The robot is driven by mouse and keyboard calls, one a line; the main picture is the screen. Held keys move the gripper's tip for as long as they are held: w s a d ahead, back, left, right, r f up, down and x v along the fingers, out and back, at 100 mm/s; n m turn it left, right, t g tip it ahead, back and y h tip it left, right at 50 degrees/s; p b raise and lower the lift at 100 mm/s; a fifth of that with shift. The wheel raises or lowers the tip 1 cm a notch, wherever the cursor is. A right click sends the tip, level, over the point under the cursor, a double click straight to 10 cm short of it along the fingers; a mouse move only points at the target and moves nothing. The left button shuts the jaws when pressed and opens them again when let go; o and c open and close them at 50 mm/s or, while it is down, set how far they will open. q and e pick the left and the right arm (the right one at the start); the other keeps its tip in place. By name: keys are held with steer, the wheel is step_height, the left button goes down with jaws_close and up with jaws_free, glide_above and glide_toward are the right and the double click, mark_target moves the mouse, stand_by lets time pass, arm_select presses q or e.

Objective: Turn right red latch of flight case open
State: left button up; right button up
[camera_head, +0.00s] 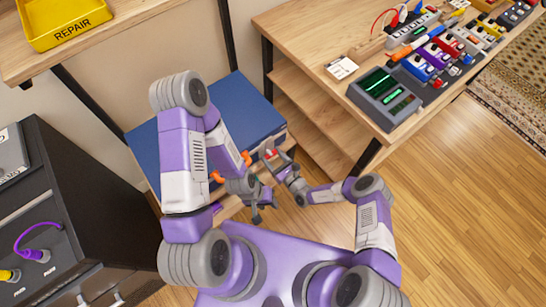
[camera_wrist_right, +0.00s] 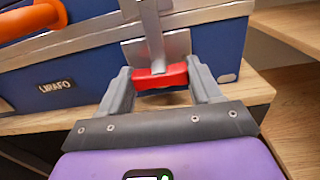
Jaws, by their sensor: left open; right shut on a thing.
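The blue flight case (camera_head: 245,105) lies on a wooden shelf, partly hidden behind my left arm. Its right red latch (camera_wrist_right: 160,76) sits on a silver metal plate on the case front, and it also shows small in the head view (camera_head: 270,154). My right gripper (camera_wrist_right: 163,84) has its two fingers on either side of the red latch, shut on it. It also shows in the head view (camera_head: 275,160) at the case's front right. My left gripper (camera_head: 265,204) is open and empty, in front of the case and apart from it. The left latch is hidden or unclear.
An orange handle (camera_wrist_right: 34,19) is on the case front, left of the latch. A wooden workbench (camera_head: 300,35) with several devices stands to the right. A black cabinet (camera_head: 75,210) stands on the left. A yellow REPAIR tray (camera_head: 62,22) is at upper left.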

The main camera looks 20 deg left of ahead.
steer(key=shift+f+m+b, duration=0.15)
steer(key=shift+m+b, duration=1.15)
steer(key=shift+m, duration=3.1)
steer(key=shift+f+m+b, duration=0.1)
steer(key=shift+m+b, duration=1.2)
steer(key=shift+m, duration=3.1)
steer(key=o, duration=1.1)
steer(key=shift+c, duration=0.2)
steer(key=shift+d+r, duration=0.1)
steer(key=p+v, duration=0.2)
steer(key=v, duration=0.5)
steer(key=shift+s, duration=0.2)
